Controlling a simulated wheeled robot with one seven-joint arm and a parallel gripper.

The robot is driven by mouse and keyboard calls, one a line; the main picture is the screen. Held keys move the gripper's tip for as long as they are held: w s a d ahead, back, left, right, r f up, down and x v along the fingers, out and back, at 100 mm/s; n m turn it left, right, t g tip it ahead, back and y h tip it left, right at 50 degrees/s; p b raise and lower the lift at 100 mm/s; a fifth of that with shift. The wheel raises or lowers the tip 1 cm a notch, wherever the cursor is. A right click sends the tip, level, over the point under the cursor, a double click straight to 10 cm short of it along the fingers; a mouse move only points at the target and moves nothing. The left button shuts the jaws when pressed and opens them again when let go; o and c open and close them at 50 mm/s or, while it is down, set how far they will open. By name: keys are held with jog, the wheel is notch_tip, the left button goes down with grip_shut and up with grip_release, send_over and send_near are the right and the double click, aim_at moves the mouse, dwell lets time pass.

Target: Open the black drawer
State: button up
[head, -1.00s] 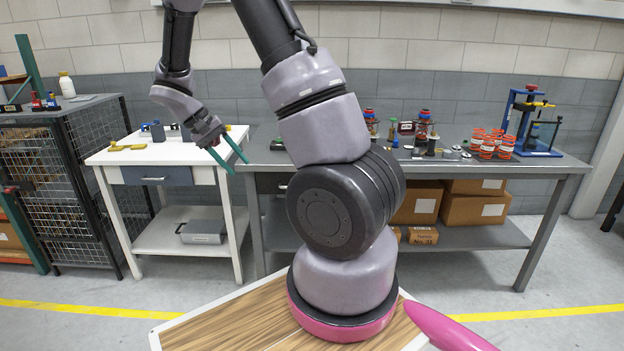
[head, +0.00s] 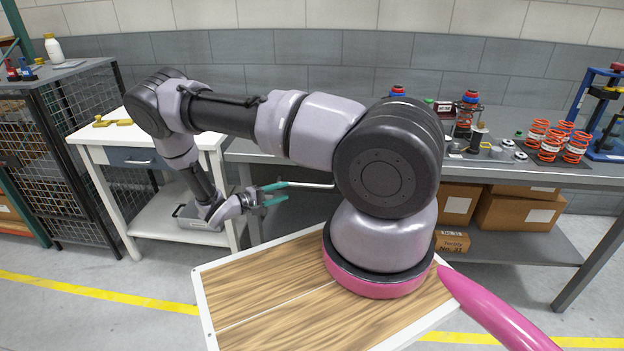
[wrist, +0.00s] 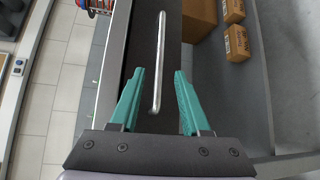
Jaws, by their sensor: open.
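The black drawer (wrist: 141,50) is the dark front under the grey workbench; my arm hides much of it in the head view. Its silver bar handle (wrist: 159,60) runs lengthwise up the middle of the wrist view, and part of it shows in the head view (head: 312,185). My gripper (wrist: 157,95) is open, with one teal finger on each side of the handle's near end in the wrist view. I cannot tell whether the fingers touch it. In the head view my gripper (head: 276,192) is at the handle's left end.
A white table (head: 165,150) with a blue-grey drawer (head: 135,157) stands left of the bench. Red-orange springs (head: 560,142) and other parts sit on the benchtop. A wire cage cabinet (head: 50,160) stands at far left.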

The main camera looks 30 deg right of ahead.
aim_at(305, 185)
jog(key=x, duration=1.1)
jog(key=shift+a, duration=0.1)
grip_shut()
dwell(1.1)
